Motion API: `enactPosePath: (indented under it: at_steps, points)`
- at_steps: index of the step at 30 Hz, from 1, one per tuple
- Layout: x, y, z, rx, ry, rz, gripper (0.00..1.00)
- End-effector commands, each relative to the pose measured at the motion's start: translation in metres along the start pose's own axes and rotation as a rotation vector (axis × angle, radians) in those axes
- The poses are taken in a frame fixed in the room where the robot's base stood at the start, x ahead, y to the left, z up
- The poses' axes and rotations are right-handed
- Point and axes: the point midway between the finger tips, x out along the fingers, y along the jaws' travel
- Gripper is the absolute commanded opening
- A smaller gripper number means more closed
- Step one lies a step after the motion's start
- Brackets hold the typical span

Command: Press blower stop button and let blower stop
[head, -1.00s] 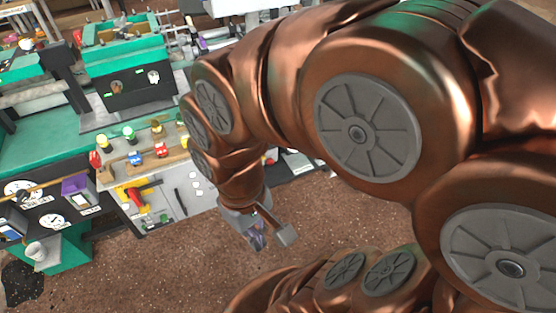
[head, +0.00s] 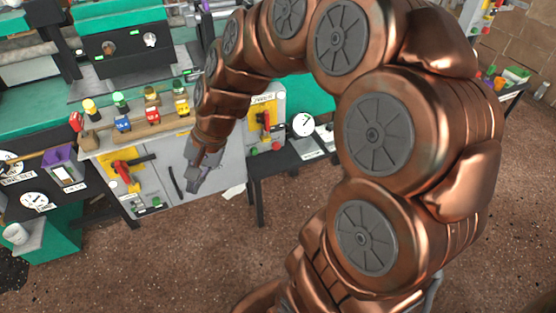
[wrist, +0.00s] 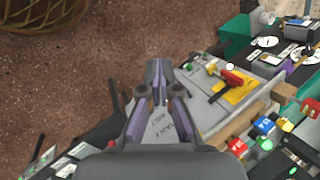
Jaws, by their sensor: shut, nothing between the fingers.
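My gripper (head: 194,184) is shut and empty, pointing down in front of the grey cabinet front (head: 215,165). It also shows in the wrist view (wrist: 159,68), fingers together, with the cabinet front behind and to the right. On that front is a yellow plate with a red handle (head: 122,170), left of my gripper; the handle (wrist: 232,78) also shows in the wrist view. Small green and dark controls (head: 151,206) sit low on the front. A second yellow plate (head: 265,122) is to the right, with a red button (head: 277,146) below. I cannot tell which control is the blower stop.
A wooden rail with several coloured blocks and knobs (head: 123,123) runs along the cabinet top. A dark table (head: 283,160) with a round dial (head: 303,124) stands to the right. Brown floor (head: 185,260) in front is open.

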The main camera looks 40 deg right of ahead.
Motion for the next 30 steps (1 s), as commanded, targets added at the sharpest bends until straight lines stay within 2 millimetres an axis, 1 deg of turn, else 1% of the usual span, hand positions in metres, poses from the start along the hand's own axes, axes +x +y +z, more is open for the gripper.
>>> enactPosePath:
  at_steps: [1,2,3,5,7,11,12,14,15,17,18,20,21,23,24,26,27,29,30]
  points:
    - [0.025,0.005,-0.024,0.074,0.011,-0.042,0.00]
    - [0.031,0.005,-0.036,0.118,0.018,-0.067,0.00]
    - [0.040,0.006,-0.053,0.179,0.025,-0.098,0.00]
    - [0.052,0.009,-0.077,0.269,0.035,-0.145,0.00]
    - [0.067,0.015,-0.108,0.379,0.050,-0.201,0.00]
    - [0.090,0.034,-0.168,0.588,0.077,-0.305,0.00]
    - [0.098,0.043,-0.188,0.655,0.087,-0.336,0.00]
    - [0.108,0.058,-0.215,0.756,0.098,-0.384,0.00]
    - [0.116,0.069,-0.233,0.822,0.105,-0.413,0.00]
    - [0.125,0.088,-0.260,0.922,0.119,-0.458,0.00]
    - [0.131,0.101,-0.278,0.985,0.130,-0.489,0.00]
    - [0.139,0.122,-0.302,1.078,0.144,-0.530,0.00]
    - [0.146,0.138,-0.318,1.141,0.151,-0.556,0.00]
    - [0.154,0.162,-0.339,1.231,0.165,-0.596,0.00]
    - [0.160,0.178,-0.353,1.291,0.176,-0.623,0.00]
    - [0.169,0.204,-0.372,1.378,0.188,-0.658,0.00]
    - [0.174,0.221,-0.384,1.433,0.196,-0.681,0.00]
    - [0.180,0.245,-0.400,1.508,0.211,-0.716,0.00]
    - [0.184,0.261,-0.409,1.554,0.222,-0.737,0.00]
